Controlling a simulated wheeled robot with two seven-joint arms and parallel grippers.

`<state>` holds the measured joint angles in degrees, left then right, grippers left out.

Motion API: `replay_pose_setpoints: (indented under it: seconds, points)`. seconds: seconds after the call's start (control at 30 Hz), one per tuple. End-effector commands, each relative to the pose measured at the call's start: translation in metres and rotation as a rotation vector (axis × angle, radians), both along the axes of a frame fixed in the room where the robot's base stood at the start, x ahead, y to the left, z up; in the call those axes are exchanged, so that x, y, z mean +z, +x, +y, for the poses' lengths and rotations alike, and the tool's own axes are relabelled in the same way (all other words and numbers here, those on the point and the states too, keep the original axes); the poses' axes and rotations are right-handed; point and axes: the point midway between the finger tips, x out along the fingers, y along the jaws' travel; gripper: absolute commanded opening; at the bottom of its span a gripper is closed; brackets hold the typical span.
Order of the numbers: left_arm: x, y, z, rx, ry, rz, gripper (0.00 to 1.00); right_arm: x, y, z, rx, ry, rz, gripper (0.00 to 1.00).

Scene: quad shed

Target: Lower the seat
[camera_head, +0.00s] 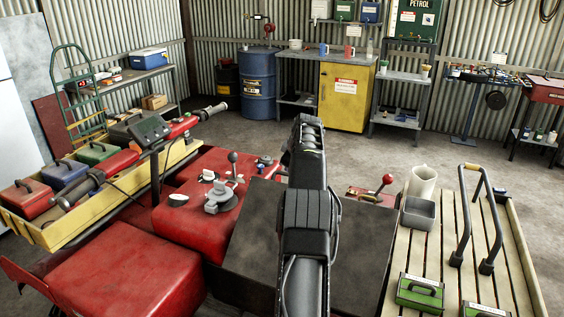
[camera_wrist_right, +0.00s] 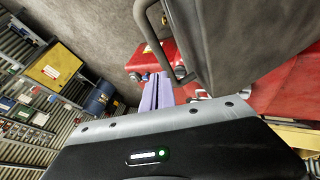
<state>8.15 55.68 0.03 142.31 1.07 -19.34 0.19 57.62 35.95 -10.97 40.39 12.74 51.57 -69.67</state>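The seat (camera_head: 250,245) is a broad dark panel in the middle of the red quad bike (camera_head: 130,270), partly hidden behind my dark arm in the head view. In the right wrist view the seat (camera_wrist_right: 230,45) is a large dark slab that looks raised at a steep tilt. My right gripper (camera_wrist_right: 156,90) has two pale fingers side by side, with only a thin dark line between them and nothing visible held. They lie below and left of the slab's lower corner in the picture; contact cannot be told. My left gripper is out of view.
A grey bar (camera_wrist_right: 148,30) runs beside the slab. The handlebar (camera_head: 130,160) and front rack (camera_head: 60,240) with toolboxes are at left. A slatted rear rack (camera_head: 450,230) with green boxes, a jug and a rail is at right. A gear lever (camera_head: 232,160) stands up between.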

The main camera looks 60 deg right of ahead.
Motion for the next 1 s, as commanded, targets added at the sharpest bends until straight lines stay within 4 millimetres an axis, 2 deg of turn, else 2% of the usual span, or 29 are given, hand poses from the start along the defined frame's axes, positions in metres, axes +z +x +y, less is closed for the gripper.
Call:
replay_pose_setpoints:
  seconds: [0.1, 0.37, 1.0]
  points:
    - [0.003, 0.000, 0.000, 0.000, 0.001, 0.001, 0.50, -0.008, -0.003, -0.011, -0.002, 0.000, 0.001, 0.00]
    - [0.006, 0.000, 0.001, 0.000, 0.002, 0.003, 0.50, -0.020, -0.007, -0.026, -0.001, -0.002, 0.000, 0.00]
    - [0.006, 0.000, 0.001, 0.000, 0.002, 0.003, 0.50, -0.020, -0.007, -0.027, 0.000, -0.002, -0.001, 0.00]
